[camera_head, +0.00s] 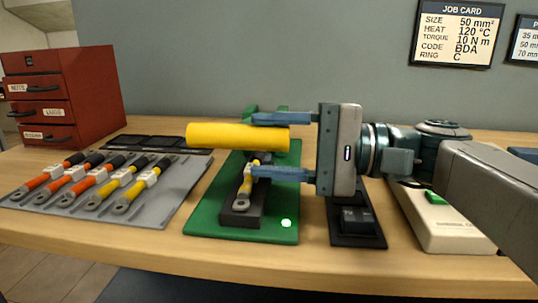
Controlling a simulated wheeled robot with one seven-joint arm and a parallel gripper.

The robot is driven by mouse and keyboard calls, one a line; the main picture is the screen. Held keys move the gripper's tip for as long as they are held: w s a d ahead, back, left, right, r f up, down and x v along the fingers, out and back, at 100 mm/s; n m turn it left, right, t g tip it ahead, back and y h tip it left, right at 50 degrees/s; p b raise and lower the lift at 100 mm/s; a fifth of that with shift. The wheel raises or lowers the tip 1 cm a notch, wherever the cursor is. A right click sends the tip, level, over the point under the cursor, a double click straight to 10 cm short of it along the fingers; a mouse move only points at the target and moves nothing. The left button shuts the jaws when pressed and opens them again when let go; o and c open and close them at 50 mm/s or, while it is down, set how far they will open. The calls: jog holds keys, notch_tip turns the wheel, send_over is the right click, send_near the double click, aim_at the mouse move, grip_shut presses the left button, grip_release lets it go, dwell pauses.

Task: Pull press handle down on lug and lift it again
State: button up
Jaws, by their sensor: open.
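The press is a green base plate (207,218) with a dark block (241,216) on it. A thick yellow handle (225,137) lies crosswise above the block. A yellow cable with a metal lug (240,205) lies along the block beneath the handle. A small light on the plate's front right glows pale green. My gripper (270,146) comes in from the right with its blue fingers apart, one above and behind, one lower and in front. The handle's right end lies between or close to the fingers; contact cannot be told. The press's rear is partly hidden.
A grey tray (160,215) with several orange and yellow cables lies left, before a red drawer cabinet (75,95). A black device (357,228) and a cream device with a green display (440,232) stand right. A job card (457,32) hangs on the wall.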

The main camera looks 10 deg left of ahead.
jog(key=d+r+p, duration=0.3)
jog(key=d+r, duration=0.3)
jog(key=d, duration=0.4)
jog(key=shift+d, duration=0.4)
jog(key=shift+w+r, duration=0.1)
